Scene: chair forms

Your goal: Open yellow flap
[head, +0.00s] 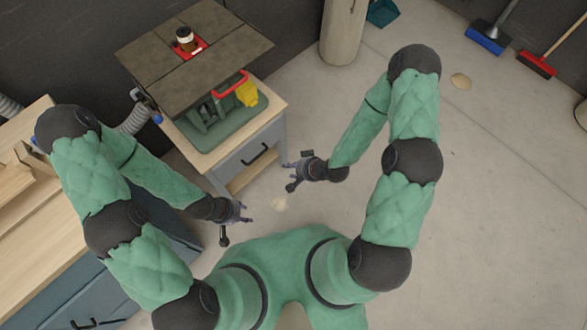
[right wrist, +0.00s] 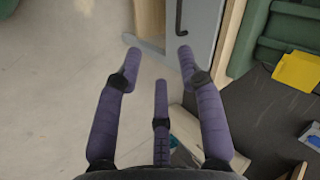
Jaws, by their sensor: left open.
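The yellow flap (head: 247,94) is a small bright piece on the front of the green machine (head: 213,128), below the dark table top and next to a red curved handle (head: 231,84). The yellow flap also shows at the right edge of the right wrist view (right wrist: 298,71). My right gripper (head: 288,176) is in front of the cabinet, to the lower right of the flap and apart from it. Its purple fingers (right wrist: 158,65) are spread with nothing between them. My left gripper (head: 246,212) is open and empty, lower left of the right one, farther from the flap.
The machine stands on a grey cabinet (head: 254,158) with a wooden top and a black drawer handle. A dark table top (head: 160,50) overhangs it. A wooden workbench (head: 40,235) is at the left. The floor at right is mostly clear.

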